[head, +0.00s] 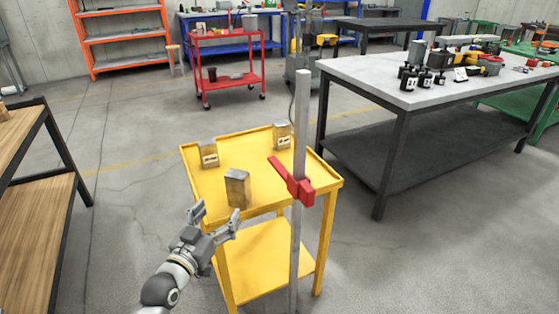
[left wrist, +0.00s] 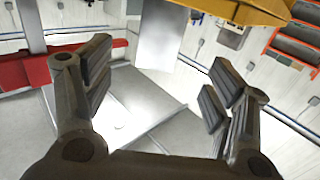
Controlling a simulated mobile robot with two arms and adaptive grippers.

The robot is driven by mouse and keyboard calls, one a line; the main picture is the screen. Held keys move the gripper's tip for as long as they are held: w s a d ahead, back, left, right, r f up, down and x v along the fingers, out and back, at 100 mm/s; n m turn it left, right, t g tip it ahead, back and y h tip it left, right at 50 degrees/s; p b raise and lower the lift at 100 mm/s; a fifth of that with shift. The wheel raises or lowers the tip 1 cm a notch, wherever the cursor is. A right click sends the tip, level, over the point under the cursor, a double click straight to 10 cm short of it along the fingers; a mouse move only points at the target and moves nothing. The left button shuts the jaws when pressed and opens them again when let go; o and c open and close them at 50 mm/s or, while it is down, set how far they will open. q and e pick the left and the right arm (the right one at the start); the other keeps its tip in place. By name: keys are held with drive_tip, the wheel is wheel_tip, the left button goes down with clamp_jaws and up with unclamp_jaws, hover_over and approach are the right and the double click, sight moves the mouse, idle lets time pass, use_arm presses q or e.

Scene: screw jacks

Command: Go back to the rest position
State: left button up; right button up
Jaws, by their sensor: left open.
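My left gripper (head: 216,214) is open and empty in the head view, at the near left edge of the yellow cart. Its two spread fingers also show in the left wrist view (left wrist: 158,88), with nothing between the pads. A grey-brown metal block (head: 237,188) stands upright on the cart top just beyond the fingers, apart from them. A block, likely the same one, shows in the left wrist view (left wrist: 161,38) beyond the fingertips. My right gripper is not in view.
The yellow cart (head: 262,206) also carries two labelled blocks, one at the left (head: 208,154) and one at the back (head: 281,135). A vertical grey post (head: 300,110) with a red clamp (head: 301,191) stands by its right side. A grey workbench (head: 385,83) stands right, a wooden-topped one (head: 25,215) left.

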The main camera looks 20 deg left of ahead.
use_arm(q)
drive_tip(key=s+d+f+m+g+h, duration=0.2)
drive_tip(key=s+d+f+m+g, duration=0.1)
drive_tip(key=s+d+f+g, duration=1)
drive_tip(key=s+d+f, duration=0.1)
drive_tip(key=s, duration=0.4)
drive_tip(key=s+d+f+g, duration=0.2)
drive_tip(key=s, duration=0.5)
wheel_tip(320, 180, down, 30)
drive_tip(key=s+r+g, duration=0.1)
drive_tip(key=s, duration=0.2)
drive_tip(key=s+a+r+g+p, duration=0.1)
drive_tip(key=s+a+r+p, duration=0.1)
drive_tip(key=s+p, duration=1.2)
drive_tip(key=shift+s+a+y+p, duration=0.3)
drive_tip(key=shift+a+y+p, duration=0.1)
drive_tip(key=shift+a+p, duration=0.1)
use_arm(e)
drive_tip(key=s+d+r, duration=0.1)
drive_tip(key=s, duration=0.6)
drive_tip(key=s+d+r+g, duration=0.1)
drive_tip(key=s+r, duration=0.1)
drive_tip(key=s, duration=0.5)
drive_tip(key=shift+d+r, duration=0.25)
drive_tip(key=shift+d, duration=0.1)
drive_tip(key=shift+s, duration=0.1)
